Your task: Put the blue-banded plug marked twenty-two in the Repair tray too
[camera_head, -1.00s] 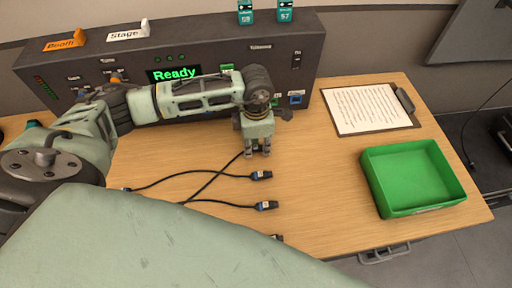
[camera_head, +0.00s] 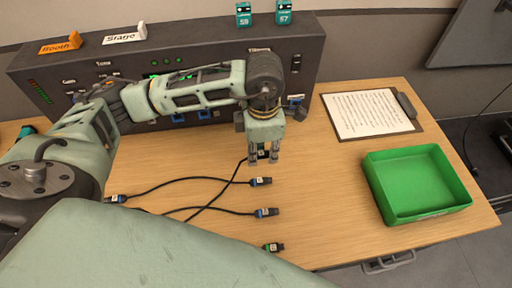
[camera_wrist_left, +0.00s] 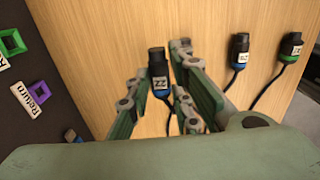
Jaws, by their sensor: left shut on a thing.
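In the head view my left gripper (camera_head: 263,160) points down in front of the console, shut on this plug (camera_head: 262,153), which is mostly hidden by the fingers. Its black cable runs down and left. I cannot tell whether it still touches the table. The green open tray (camera_head: 412,190) is empty, to the right; the label on its front is too small to read. My right gripper is not in view.
A clipboard (camera_head: 370,114) lies behind the tray. The console (camera_head: 330,50) stands at the back. The table between gripper and tray is clear.

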